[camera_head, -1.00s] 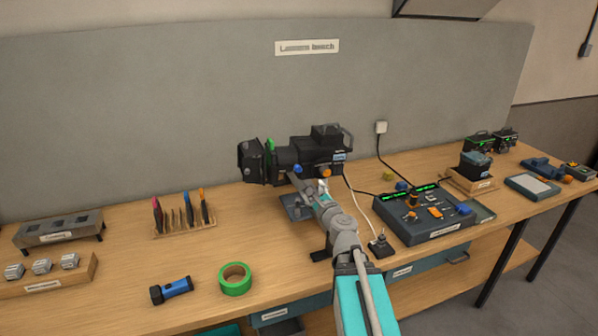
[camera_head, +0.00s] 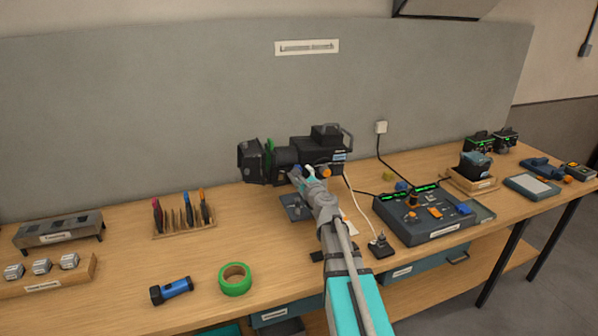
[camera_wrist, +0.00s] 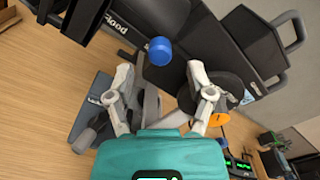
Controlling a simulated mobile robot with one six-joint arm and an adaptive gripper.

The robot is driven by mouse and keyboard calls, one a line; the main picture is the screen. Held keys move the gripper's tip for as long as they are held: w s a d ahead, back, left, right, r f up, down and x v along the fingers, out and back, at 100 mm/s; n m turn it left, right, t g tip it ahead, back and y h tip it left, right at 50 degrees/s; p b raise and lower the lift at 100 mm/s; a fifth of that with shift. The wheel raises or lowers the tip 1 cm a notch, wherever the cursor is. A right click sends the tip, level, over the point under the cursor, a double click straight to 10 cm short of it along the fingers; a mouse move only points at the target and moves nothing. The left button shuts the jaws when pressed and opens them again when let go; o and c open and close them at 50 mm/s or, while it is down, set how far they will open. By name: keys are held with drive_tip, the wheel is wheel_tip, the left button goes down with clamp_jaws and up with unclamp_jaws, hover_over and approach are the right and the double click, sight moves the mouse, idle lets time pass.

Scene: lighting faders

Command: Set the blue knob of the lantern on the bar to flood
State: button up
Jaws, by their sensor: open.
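The lantern (camera_head: 316,148) is a black stage light mounted above the bench in the head view. In the wrist view its dark body (camera_wrist: 180,75) fills the upper middle, and a label reading "Flood" shows at the upper left. The blue knob (camera_wrist: 160,50) sticks out from the body, just beyond and between my fingertips. My gripper (camera_wrist: 161,80) is open and empty, its two fingers apart, not touching the knob. In the head view my gripper (camera_head: 300,178) is at the lantern's front underside and hides the knob or most of it.
An orange knob (camera_wrist: 218,119) sits beside my right finger in the wrist view. A control desk with faders (camera_head: 425,215) stands to the right. A green tape roll (camera_head: 235,279) and a blue torch (camera_head: 171,291) lie at the front left. The bench between them and the lantern is clear.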

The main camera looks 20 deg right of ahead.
drive_tip(key=shift+w, duration=1.7)
clamp_jaws()
